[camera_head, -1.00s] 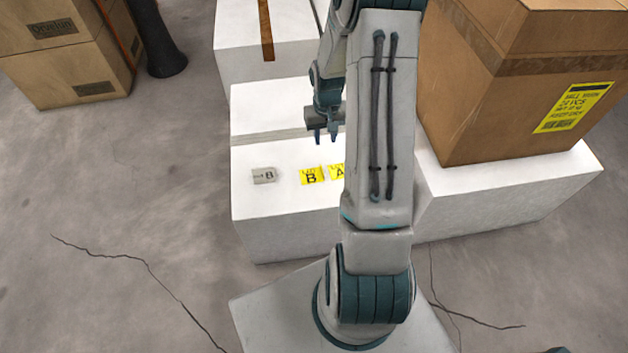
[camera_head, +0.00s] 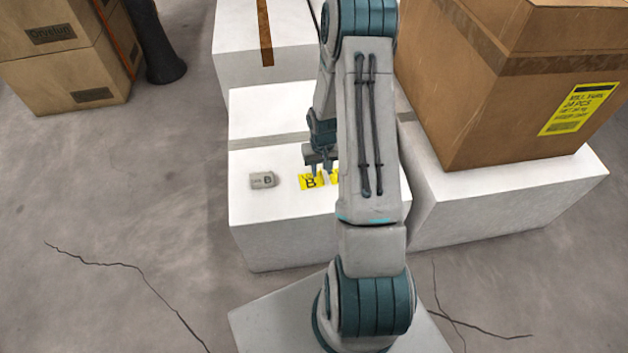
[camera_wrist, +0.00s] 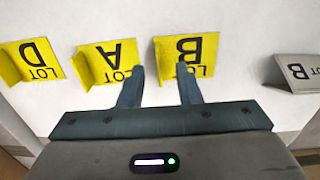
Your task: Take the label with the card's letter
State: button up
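A grey card (camera_head: 263,180) with the letter B stands on the white block; it also shows at the right of the wrist view (camera_wrist: 300,72). The yellow label B (camera_head: 310,182) stands beside it, seen upside down in the wrist view (camera_wrist: 205,48). Yellow label A (camera_wrist: 108,62) and yellow label D (camera_wrist: 32,60) are further left there. In the head view my arm hides most of the labels beyond B. My gripper (camera_wrist: 160,70) is open and empty. One finger overlaps label B's edge in the wrist view, the other is beside label A; contact cannot be told.
The white block (camera_head: 270,225) carries the card and labels. A large cardboard box (camera_head: 470,110) stands on another white block at the right. Stacked boxes (camera_head: 75,65) and a dark post are at the far left. Floor left of the block is clear.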

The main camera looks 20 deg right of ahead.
jog(key=shift+f, duration=0.9)
grip_shut()
jog(key=shift+r, duration=0.15)
